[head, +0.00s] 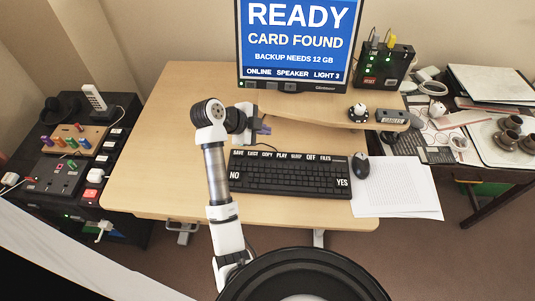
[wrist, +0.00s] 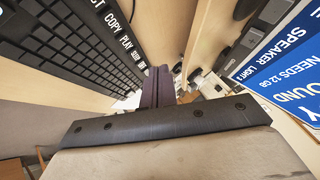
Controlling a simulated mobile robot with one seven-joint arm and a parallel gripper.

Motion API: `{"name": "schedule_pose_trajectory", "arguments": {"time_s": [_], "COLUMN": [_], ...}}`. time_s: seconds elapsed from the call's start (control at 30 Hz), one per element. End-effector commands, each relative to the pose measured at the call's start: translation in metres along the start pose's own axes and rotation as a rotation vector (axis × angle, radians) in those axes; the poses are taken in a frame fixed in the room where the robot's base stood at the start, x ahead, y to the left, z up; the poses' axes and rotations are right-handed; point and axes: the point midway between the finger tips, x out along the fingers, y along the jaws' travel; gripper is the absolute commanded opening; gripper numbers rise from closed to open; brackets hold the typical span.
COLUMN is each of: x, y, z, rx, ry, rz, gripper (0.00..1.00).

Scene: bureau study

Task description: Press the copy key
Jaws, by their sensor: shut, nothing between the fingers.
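The black keyboard (head: 290,180) lies on the desk with a row of white labels along its back edge. The COPY label (head: 267,154) is third from the left, between EJECT and PLAY. In the wrist view the COPY label (wrist: 112,22) shows at the upper left on the keyboard (wrist: 70,35). My gripper (head: 264,130) is shut and empty, over the desk just behind the keyboard's label row. Its dark purple fingers (wrist: 157,88) are together in the wrist view, apart from the COPY key. The fingers' exact height is hard to tell.
The monitor (head: 300,45) reads READY, CARD FOUND. A raised shelf (head: 310,118) stands below it, close to my gripper. A mouse (head: 361,162) and papers (head: 398,187) lie right of the keyboard. The desk left of my arm (head: 165,150) is clear.

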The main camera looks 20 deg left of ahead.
Motion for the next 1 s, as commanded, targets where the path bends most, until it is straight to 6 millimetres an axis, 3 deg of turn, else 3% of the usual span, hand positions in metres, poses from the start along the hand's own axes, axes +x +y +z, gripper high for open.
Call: {"name": "schedule_pose_trajectory", "arguments": {"time_s": [0.27,0.8,1.0], "x": [0.012,0.056,0.061], "y": [0.009,0.041,0.044], "z": [0.009,0.041,0.045], "rx": [0.001,0.0,0.001], "ry": [0.001,0.001,0.0], "rz": [-0.001,0.0,-0.001], "gripper": [0.0,0.0,0.0]}}
